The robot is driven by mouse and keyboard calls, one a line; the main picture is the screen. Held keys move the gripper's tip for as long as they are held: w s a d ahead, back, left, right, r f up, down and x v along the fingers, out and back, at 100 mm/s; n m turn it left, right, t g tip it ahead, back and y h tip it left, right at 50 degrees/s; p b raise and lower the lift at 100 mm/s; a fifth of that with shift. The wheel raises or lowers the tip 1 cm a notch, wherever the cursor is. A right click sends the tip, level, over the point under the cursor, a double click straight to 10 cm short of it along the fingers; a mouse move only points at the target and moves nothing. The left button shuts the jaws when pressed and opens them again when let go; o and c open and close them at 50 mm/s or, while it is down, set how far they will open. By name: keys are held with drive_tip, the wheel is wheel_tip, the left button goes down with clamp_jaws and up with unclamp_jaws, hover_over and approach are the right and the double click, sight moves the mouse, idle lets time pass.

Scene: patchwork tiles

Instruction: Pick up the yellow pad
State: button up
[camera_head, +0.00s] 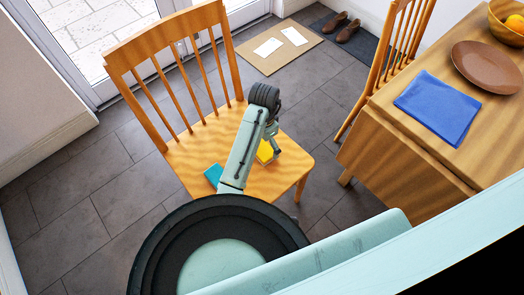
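A yellow pad (265,152) lies on the seat of the wooden chair (187,152), near the middle right of the seat. My arm reaches down over the chair, and my gripper (275,148) is at the pad's right edge in the picture. The arm covers the pad's left side. The gripper is small and partly hidden, so I cannot tell whether its fingers are open or whether they touch the pad.
A teal pad (213,174) lies on the seat left of my arm. The chair's slatted back (180,75) rises behind. A wooden table (390,140) with a blue cloth (438,108), a brown plate (487,67) and a fruit bowl (497,30) stands right. A second chair (392,60) is beside it.

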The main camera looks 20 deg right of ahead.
sight(262, 148)
drive_tip(key=shift+w+a+f+p, duration=0.1)
drive_tip(key=shift+f+p, duration=0.2)
drive_tip(key=shift+f, duration=0.9)
drive_tip(key=shift+w+a+f+p, duration=0.1)
drive_tip(key=shift+f+p, duration=0.15)
drive_tip(key=shift+f, duration=0.9)
drive_tip(key=shift+c, duration=0.6)
drive_tip(key=c, duration=1.1)
wheel_tip(262, 148, up, 10)
drive_tip(key=shift+r+p, duration=0.15)
drive_tip(key=shift+p, duration=0.15)
drive_tip(key=o, duration=0.7)
drive_tip(key=c, duration=0.4)
